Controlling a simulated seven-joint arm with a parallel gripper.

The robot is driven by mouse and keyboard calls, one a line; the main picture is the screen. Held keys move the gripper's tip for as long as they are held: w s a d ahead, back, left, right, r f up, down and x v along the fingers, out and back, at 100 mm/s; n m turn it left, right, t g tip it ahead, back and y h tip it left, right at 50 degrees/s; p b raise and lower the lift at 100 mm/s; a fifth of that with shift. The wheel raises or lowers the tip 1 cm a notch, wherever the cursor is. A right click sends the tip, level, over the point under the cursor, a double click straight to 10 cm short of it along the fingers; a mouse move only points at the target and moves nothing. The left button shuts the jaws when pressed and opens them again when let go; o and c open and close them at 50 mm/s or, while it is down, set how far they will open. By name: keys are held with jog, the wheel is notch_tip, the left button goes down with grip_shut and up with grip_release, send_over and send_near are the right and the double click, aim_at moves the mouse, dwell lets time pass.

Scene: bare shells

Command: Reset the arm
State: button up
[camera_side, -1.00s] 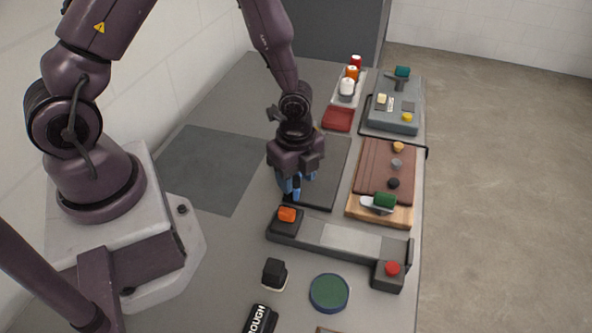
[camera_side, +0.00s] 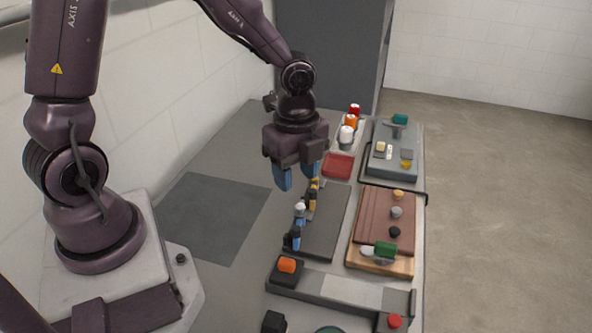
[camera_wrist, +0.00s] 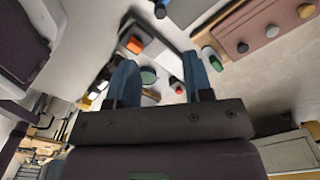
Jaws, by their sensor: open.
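My gripper (camera_side: 296,177) is open and empty, raised above the dark mat (camera_side: 327,232) in the side view. Its two blue fingers point down and stand apart. In the wrist view the gripper (camera_wrist: 158,85) shows its blue fingers spread with nothing between them close by. Several small upright pieces with blue, white, black and yellow parts (camera_side: 300,212) stand along the left part of the dark mat, below and apart from the fingers.
A grey fixture with an orange block (camera_side: 287,265) and a red button (camera_side: 394,321) lies in front. A brown board (camera_side: 385,215) with several knobs, a red tray (camera_side: 339,166) and a grey unit (camera_side: 391,163) line the right side. A flat grey patch (camera_side: 214,217) at left is clear.

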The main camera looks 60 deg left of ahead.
jog(key=s+a+r+n+t, duration=0.1)
jog(key=s+r+n+t, duration=0.1)
jog(key=s+r+n, duration=0.4)
jog(key=s+a+r+n+t, duration=0.1)
jog(key=s+r+n+t, duration=0.2)
jog(key=r+n, duration=0.7)
jog(key=shift+s+r+t, duration=0.3)
jog(key=shift+s+r, duration=0.15)
jog(key=shift+s, duration=0.9)
